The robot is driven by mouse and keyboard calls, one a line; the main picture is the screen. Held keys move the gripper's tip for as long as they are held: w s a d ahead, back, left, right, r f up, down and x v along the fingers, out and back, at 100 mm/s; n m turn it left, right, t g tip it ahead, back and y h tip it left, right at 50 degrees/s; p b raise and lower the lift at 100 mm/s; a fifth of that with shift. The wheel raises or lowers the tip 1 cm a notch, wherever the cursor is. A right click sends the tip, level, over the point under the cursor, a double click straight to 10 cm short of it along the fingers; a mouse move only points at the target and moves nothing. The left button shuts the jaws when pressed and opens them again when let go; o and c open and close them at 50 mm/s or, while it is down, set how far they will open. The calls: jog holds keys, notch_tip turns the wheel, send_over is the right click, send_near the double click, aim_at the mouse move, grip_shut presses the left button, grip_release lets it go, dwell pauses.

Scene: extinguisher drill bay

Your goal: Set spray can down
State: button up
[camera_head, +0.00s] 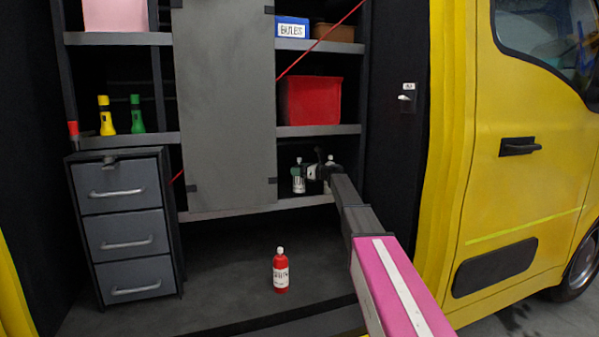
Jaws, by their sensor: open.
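A small white-capped can (298,180) with a pale and greenish body stands upright on the lowest right shelf of the van. A second white-topped item (330,160) shows just behind my gripper, mostly hidden. My gripper (312,172) is open at the end of my arm, which reaches in from the lower right. It is right beside the first can; I cannot tell whether they touch. A red bottle-shaped can (280,272) with a white cap and white label stands upright on the van floor, apart from my gripper.
A red bin (311,100) sits on the shelf above. The floor around the red can is clear.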

jog(key=v, duration=1.2)
jog(key=s+a+f+n+g+h, duration=0.15)
jog(key=s+f+n+h, duration=0.35)
jog(key=s+f, duration=0.8)
jog(key=s+a+f+n+g+h, duration=0.1)
jog(key=s+f+n+g+h, duration=0.35)
jog(key=s+f, duration=0.75)
jog(key=s+d+f+n+g+h, duration=0.1)
jog(key=s+d+f+n+h, duration=0.2)
jog(key=s+f+n, duration=0.4)
jog(key=s+d+f+n+g+h, duration=0.1)
jog(key=s+d+f+n+h, duration=0.2)
jog(key=s+f+n, duration=0.4)
jog(key=s+f, duration=0.1)
jog(key=s, duration=0.6)
jog(key=shift+s+d, duration=0.4)
jog(key=shift+h, duration=0.25)
